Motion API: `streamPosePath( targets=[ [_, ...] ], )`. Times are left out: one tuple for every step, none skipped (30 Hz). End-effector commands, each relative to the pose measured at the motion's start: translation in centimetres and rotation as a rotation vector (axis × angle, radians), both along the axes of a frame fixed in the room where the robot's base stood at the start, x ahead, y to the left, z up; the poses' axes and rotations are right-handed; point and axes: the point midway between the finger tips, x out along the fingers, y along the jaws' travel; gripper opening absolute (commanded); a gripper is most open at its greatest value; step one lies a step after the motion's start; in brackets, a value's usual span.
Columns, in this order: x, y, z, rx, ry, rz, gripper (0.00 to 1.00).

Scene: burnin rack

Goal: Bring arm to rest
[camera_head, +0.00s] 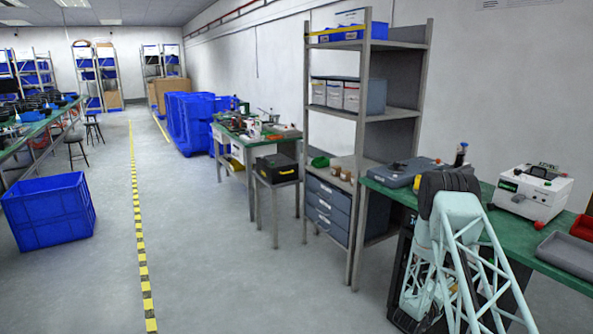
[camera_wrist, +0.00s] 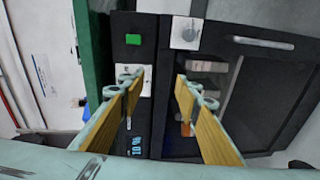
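My arm (camera_head: 460,245), a pale teal lattice with a dark joint on top, is raised at the right of the head view, in front of the green workbench (camera_head: 400,195). My gripper (camera_wrist: 160,85) shows in the wrist view with its two tan-sided fingers apart and nothing between them. It faces a black cabinet (camera_wrist: 210,30) with a green button (camera_wrist: 133,39), a round knob (camera_wrist: 188,33), a lit display and a windowed door with a bar handle (camera_wrist: 262,43). I cannot tell how far the fingertips are from the cabinet. My gripper is not discernible in the head view.
A white device (camera_head: 532,190) and a grey tray (camera_head: 568,254) stand on the bench. A grey shelf rack (camera_head: 358,190) stands left of it. A blue crate (camera_head: 48,210) sits on the floor at left. The aisle floor (camera_head: 220,265) is clear.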

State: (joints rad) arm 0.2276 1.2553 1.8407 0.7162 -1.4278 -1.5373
Motion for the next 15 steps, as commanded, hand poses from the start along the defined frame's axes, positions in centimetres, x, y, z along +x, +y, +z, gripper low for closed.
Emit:
streamPosePath(
  targets=[
    [0.5, 0.3, 1.0, 0.020, -0.011, 0.007, 0.30],
    [0.8, 0.5, 1.5, 0.034, -0.016, 0.012, 0.30],
    [1.2, 0.8, 2.0, 0.052, -0.024, 0.018, 0.30],
    [1.5, 1.0, 2.5, 0.066, -0.029, 0.023, 0.30],
    [1.8, 1.3, 3.0, 0.078, -0.035, 0.028, 0.30],
    [2.2, 1.6, 3.5, 0.097, -0.041, 0.035, 0.30],
    [2.4, 1.8, 4.0, 0.111, -0.047, 0.039, 0.30],
    [2.6, 2.1, 4.4, 0.124, -0.051, 0.043, 0.30],
    [2.9, 2.4, 5.0, 0.142, -0.057, 0.049, 0.30],
    [3.2, 2.7, 5.5, 0.157, -0.062, 0.054, 0.30],
    [3.4, 3.0, 5.9, 0.170, -0.066, 0.059, 0.30],
    [3.7, 3.3, 6.6, 0.186, -0.072, 0.065, 0.30],
    [3.9, 3.6, 7.0, 0.201, -0.076, 0.070, 0.30],
    [4.1, 3.8, 7.4, 0.214, -0.081, 0.074, 0.30],
    [4.3, 4.2, 8.1, 0.232, -0.086, 0.079, 0.30]
  ],
)
